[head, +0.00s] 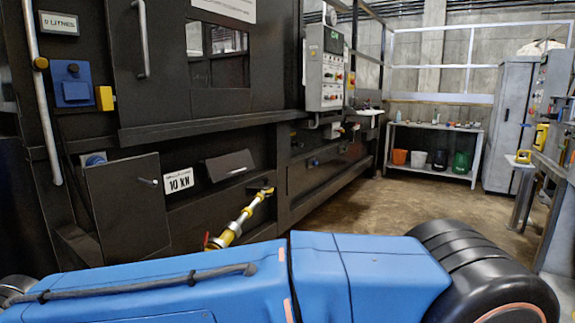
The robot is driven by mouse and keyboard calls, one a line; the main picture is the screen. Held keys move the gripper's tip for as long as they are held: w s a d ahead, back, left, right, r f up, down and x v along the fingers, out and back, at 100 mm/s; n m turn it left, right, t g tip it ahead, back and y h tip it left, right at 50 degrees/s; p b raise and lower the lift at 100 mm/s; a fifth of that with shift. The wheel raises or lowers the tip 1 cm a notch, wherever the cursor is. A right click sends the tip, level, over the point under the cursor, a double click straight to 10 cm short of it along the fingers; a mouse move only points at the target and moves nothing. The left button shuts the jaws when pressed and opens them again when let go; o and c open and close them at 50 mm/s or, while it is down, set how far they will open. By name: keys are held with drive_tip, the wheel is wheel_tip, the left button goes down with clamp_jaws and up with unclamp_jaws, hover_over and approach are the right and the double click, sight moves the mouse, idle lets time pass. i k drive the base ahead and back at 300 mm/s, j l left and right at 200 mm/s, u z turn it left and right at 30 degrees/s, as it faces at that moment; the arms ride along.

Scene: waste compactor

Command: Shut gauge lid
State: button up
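No part is labelled as the gauge lid. A square dark hatch (130,208) with a small knob stands out from the machine's lower left front and looks ajar. A round blue-and-white part (94,159), perhaps a gauge, shows just above its top edge. My gripper is not in view.
My blue body fills the bottom. A yellow and silver pipe (238,218) with a red handle runs low on the dark machine. A control box (325,75) hangs at centre. A shelf (432,150) with buckets stands behind. The floor (400,207) is clear at right.

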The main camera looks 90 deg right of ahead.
sight(220, 168)
drive_tip(key=l+z, duration=0.1)
drive_tip(key=z, duration=2.4)
drive_tip(key=j, duration=0.1)
